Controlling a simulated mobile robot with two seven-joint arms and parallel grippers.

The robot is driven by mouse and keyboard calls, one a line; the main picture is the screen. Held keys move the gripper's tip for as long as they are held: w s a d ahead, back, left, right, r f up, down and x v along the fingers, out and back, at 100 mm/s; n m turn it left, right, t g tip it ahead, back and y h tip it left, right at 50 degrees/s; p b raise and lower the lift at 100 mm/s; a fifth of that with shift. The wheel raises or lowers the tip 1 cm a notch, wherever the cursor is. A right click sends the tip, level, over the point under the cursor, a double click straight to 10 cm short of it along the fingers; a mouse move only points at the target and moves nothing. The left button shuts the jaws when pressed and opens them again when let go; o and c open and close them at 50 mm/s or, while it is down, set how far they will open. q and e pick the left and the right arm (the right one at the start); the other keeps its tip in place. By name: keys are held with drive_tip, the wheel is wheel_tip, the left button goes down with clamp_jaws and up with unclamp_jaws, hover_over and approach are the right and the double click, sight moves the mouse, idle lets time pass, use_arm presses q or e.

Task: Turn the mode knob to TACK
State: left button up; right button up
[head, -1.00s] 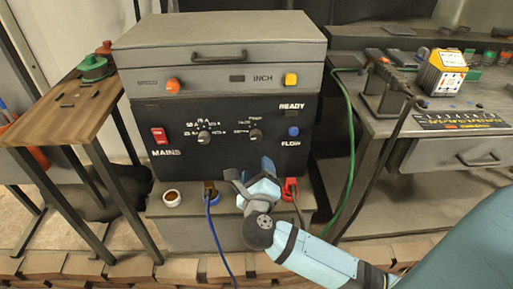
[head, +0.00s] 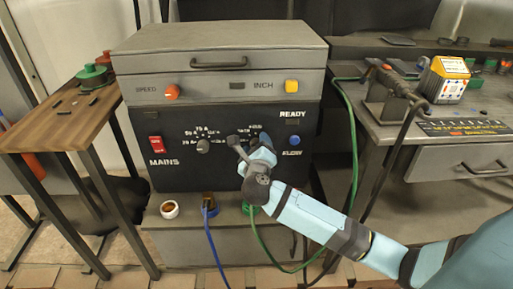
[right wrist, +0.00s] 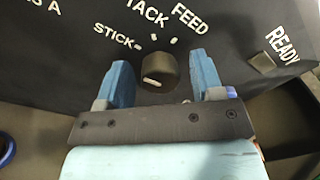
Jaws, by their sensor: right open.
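The mode knob (right wrist: 158,72) is a dark round knob on the black panel, with STICK, TACK and FEED printed around its upper side. A pale mark shows on its lower left edge; I cannot tell for certain which label it points to. My right gripper (right wrist: 160,62) is open, with one blue finger on each side of the knob and visible gaps. In the head view my right gripper (head: 251,146) is at the panel's right dial and largely hides the knob. My left gripper is not in view.
On the panel are another knob (head: 203,146), a red MAINS switch (head: 156,144) and a blue FLOW button (head: 295,141). A green hose (head: 351,150) hangs at the right. A wooden table (head: 62,122) stands left.

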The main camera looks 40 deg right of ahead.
drive_tip(key=c, duration=0.9)
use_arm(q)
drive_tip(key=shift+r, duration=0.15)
